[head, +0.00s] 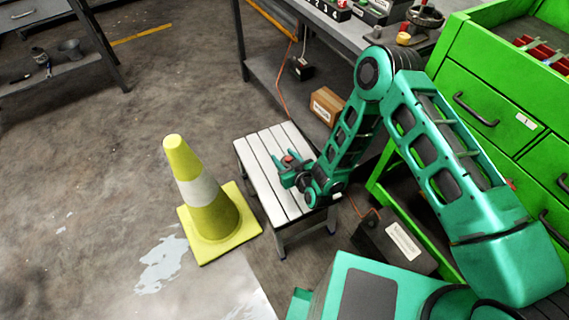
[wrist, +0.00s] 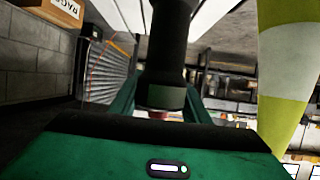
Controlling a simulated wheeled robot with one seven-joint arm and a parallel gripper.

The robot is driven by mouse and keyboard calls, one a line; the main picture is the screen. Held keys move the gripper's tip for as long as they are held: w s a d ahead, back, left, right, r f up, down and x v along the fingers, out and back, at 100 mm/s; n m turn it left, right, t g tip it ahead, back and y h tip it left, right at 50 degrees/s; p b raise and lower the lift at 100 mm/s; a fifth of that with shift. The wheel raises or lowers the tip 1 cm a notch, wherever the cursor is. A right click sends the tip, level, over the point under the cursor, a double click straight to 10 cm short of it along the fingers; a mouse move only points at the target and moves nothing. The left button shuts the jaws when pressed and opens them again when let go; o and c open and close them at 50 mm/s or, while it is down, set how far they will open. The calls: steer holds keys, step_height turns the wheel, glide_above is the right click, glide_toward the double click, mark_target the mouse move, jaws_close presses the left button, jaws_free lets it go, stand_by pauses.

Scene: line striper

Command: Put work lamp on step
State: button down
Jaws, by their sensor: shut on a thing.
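The step (head: 262,152) is a low stool with a pale slatted top and grey legs, standing on the floor in the middle of the head view. My gripper (head: 287,168) is over its top and shut on the work lamp. In the wrist view the lamp (wrist: 168,55) is a dark cylinder between the teal fingers, with a small red part at its near end. In the head view only a small reddish bit of the lamp (head: 289,158) shows between the fingers. I cannot tell whether the lamp touches the slats. The step's pale slats (wrist: 128,14) also show at the wrist view's top.
A yellow cone with a white band (head: 203,190) stands close left of the step. A grey workbench (head: 330,30) and a green drawer cabinet (head: 495,130) stand behind and right. A cardboard box (head: 326,106) lies behind the step. The floor at left is mostly clear.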

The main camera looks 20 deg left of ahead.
step_height(320, 180, down, 4)
steer(key=shift+r, duration=0.1)
steer(key=c, duration=1)
jaws_free()
steer(key=shift+s, duration=0.1)
steer(key=v, duration=1.2)
